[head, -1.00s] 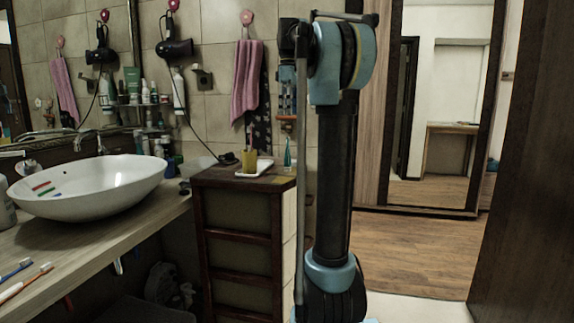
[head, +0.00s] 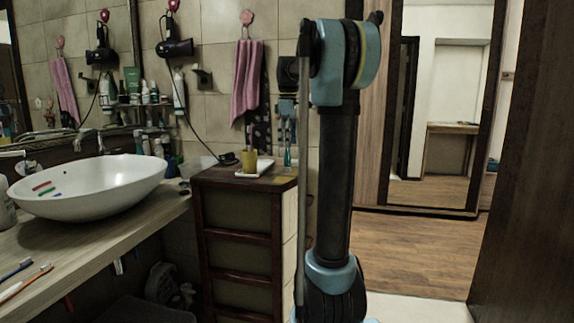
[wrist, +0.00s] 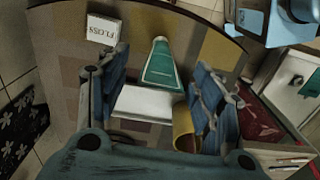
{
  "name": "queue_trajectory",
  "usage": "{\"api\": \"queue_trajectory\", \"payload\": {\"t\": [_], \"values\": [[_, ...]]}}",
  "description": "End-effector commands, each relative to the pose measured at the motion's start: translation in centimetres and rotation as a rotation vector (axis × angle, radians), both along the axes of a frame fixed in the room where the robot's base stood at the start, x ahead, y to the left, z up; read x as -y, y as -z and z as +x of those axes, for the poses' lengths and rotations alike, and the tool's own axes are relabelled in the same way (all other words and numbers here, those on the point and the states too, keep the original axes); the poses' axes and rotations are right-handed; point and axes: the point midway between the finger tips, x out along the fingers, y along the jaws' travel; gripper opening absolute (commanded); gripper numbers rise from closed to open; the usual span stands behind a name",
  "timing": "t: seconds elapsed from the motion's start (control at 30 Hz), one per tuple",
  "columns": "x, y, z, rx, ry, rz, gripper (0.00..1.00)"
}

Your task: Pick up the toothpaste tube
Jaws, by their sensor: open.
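The toothpaste tube (wrist: 160,66) is teal with a pale border. In the wrist view it lies between and beyond my fingers, in the gap ahead of them. In the head view the tube (head: 288,157) shows as a narrow teal shape at the right of the cabinet top, partly hidden by my gripper. My gripper (wrist: 160,80) is open, with one blue finger on each side of the gap and nothing held. In the head view my gripper (head: 287,135) hangs above the tube. I cannot tell whether a finger touches it.
A white tray (wrist: 143,103) and a yellow cup (wrist: 183,128) lie close to my fingers, the cup near the right one. A white floss box (wrist: 103,29) stands at the upper left. The dark cabinet (head: 237,228) stands beside the counter with the basin (head: 90,190).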

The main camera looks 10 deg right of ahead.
Motion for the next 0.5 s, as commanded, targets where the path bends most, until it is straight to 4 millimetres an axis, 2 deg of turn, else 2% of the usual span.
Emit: {"api": "queue_trajectory", "payload": {"t": [0.13,0.37,0.5], "values": [[0.01,0.94,-0.03,0.0,0.0,0.0,0.6],[0.01,1.0,-0.02,0.0,0.0,0.0,0.6],[0.0,0.98,-0.01,0.0,0.0,0.0,0.29]]}}
